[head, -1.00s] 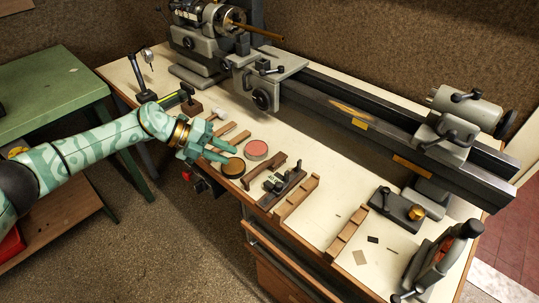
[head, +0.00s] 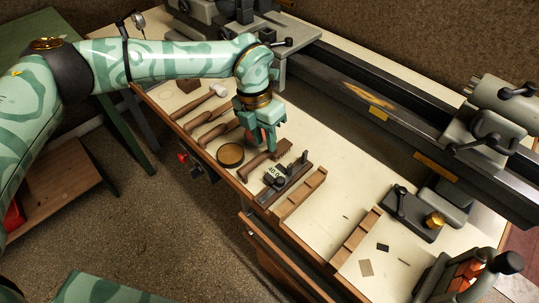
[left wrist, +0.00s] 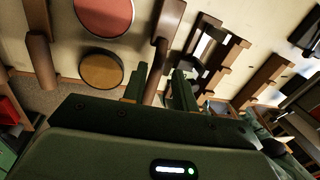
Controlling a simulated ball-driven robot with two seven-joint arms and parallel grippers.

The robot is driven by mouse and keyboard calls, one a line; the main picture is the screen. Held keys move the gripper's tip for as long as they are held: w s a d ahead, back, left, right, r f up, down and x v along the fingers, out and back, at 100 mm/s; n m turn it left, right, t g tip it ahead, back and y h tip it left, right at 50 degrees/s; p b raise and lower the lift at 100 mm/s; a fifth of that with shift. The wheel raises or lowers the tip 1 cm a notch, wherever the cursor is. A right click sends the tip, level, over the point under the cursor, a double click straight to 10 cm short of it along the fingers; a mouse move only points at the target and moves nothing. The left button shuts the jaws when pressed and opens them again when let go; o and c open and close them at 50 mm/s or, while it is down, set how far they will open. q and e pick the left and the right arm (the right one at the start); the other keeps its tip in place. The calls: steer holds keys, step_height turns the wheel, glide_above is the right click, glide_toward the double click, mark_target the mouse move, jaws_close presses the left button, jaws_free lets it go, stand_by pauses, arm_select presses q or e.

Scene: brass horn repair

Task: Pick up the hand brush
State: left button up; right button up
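The hand brush (head: 256,166) is a brown wooden piece lying on the bench top near its front edge, with its narrower end toward that edge. My left gripper (head: 262,143) points down over its far part and hides some of it. In the left wrist view the brush (left wrist: 167,25) runs down between the two fingers of the left gripper (left wrist: 161,82). The fingers are open, one on each side, with a gap visible on the right. I cannot tell whether either finger touches it. My right gripper is not in view.
A round brown-topped tin (head: 230,155) sits close left of the brush. A dark plane-like tool (head: 288,181) and a slotted wooden rack (head: 301,194) lie close right. Wooden-handled tools (head: 205,118) lie to the left. The lathe bed (head: 390,115) runs behind.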

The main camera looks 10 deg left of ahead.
mark_target(267, 154)
arm_select(q)
steer(key=f, duration=0.2)
steer(key=f+b, duration=0.1)
steer(key=f, duration=0.2)
steer(key=shift+s+d+f, duration=0.2)
steer(key=shift+d+f, duration=0.15)
steer(key=shift+r, duration=0.1)
jaws_close()
